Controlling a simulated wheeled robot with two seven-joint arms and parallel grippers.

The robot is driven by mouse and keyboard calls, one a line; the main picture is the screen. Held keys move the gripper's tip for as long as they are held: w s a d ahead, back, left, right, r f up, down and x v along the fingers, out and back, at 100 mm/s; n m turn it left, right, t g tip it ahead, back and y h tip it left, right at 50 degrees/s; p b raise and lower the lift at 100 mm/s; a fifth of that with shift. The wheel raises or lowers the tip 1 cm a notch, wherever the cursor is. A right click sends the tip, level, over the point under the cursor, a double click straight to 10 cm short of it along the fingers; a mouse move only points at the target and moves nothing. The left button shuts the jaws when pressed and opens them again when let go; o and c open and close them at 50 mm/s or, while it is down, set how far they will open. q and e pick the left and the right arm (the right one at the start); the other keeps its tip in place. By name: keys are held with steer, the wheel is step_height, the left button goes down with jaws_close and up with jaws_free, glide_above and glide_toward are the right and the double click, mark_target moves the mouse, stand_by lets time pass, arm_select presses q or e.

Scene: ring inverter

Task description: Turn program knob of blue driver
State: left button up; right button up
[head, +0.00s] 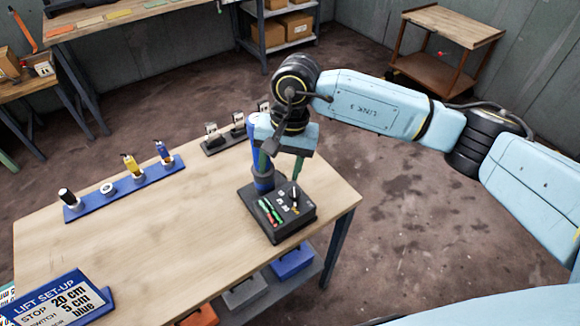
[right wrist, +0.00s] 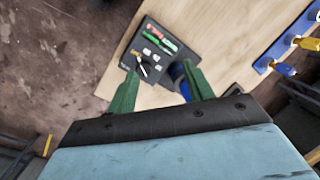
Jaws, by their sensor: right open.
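A black control box (head: 277,212) stands near the right end of the wooden table. Its top carries red and green parts, several white labels and a dark knob with a pale pointer, seen in the right wrist view (right wrist: 142,69). A blue upright cylinder (head: 263,183) with a dark collar stands at the box's back left; the arm partly hides it. My right gripper (head: 283,165) is above the back of the box, green fingers pointing down. In the right wrist view its fingers (right wrist: 161,88) are apart, with the knob and part of the blue cylinder (right wrist: 180,76) showing between them. My left gripper is out of view.
A blue rack (head: 125,192) with several small tools lies along the table's far left edge. A lift set-up sign (head: 65,300) is at the front left. The table middle (head: 165,240) is clear.

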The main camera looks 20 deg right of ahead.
mark_target(295, 192)
steer(key=w+d+h, duration=0.2)
steer(key=d, duration=0.2)
steer(key=shift+n+t, duration=0.3)
steer(key=shift+n, duration=0.1)
steer(key=f+p, duration=0.1)
steer(key=f, duration=0.5)
steer(key=f+p, duration=0.1)
steer(key=f, duration=0.5)
steer(key=shift+a, duration=0.2)
steer(key=c, duration=1)
steer(key=shift+o, duration=0.2)
